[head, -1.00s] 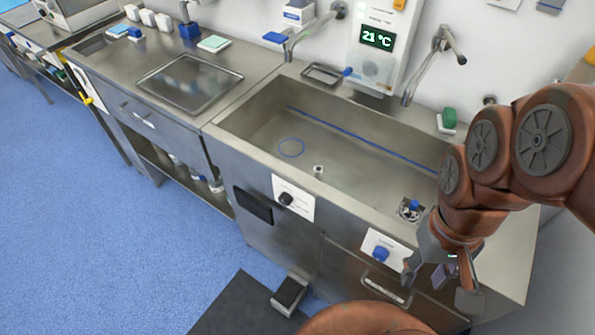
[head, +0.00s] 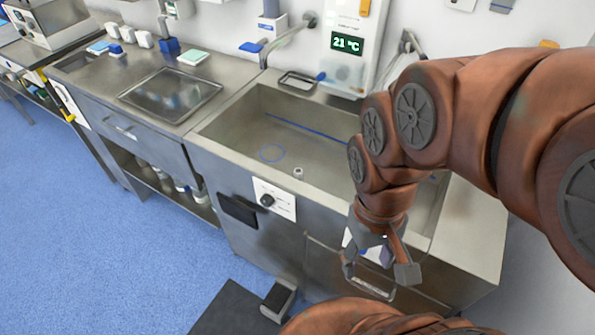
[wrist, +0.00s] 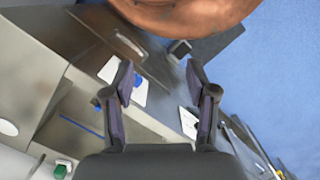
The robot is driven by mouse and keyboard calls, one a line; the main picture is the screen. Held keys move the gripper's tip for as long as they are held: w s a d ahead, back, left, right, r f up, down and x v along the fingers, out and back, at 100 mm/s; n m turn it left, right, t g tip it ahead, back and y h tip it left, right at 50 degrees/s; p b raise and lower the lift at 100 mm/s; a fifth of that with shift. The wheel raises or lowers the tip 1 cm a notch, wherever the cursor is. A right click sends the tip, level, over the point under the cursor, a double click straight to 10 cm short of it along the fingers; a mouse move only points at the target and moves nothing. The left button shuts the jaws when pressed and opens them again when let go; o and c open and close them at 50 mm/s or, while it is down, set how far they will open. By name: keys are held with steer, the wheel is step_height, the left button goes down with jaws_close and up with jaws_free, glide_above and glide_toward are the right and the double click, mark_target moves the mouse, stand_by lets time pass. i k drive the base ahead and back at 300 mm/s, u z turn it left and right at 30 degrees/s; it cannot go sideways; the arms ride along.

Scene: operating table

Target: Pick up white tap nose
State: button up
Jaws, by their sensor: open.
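A small whitish cylindrical piece (head: 298,173), which looks like the white tap nose, stands upright on the floor of the steel sink (head: 215,128), near its front wall. My gripper (head: 379,268) is open and empty, pointing down in front of the sink's front panel. It is to the right of the white piece and apart from it. In the wrist view my gripper (wrist: 160,80) shows two spread fingers with nothing between them. I cannot make out the white piece in the wrist view.
A knob panel (head: 274,199) and a drawer handle (head: 368,283) are on the front. A foot pedal (head: 278,299) stands on the floor. My arm hides the sink's right part.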

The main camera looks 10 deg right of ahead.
mark_target(298, 172)
steer(key=z, duration=1.4)
steer(key=k, duration=1)
steer(key=u, duration=1.5)
steer(key=i, duration=1)
